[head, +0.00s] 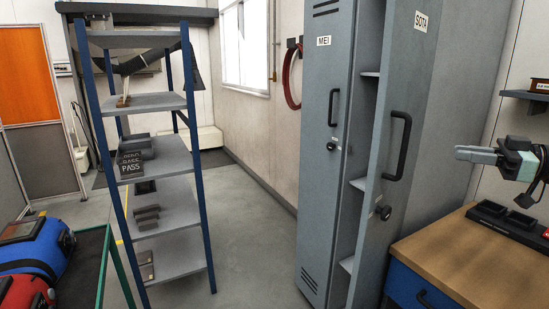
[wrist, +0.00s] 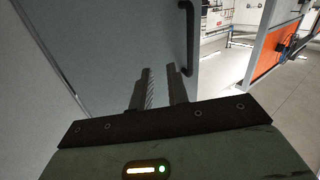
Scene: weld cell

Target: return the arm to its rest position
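My gripper (head: 460,153) is at the right of the head view, raised above the wooden-topped workbench (head: 455,262) and pointing left toward the open locker door marked SOTA (head: 405,130). In the wrist view my gripper (wrist: 160,76) shows two fingers with a narrow gap between them and nothing in it. The grey door panel with its dark handle (wrist: 188,35) lies beyond the fingertips; I see no contact. Most of my arm is outside the head view.
The locker marked MEI (head: 322,130) is closed beside the open one. A dark tray (head: 505,222) lies on the bench below my gripper. A wall shelf (head: 525,96) is above right. A blue-post rack (head: 160,103) stands left. The floor (head: 250,240) between rack and lockers is clear.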

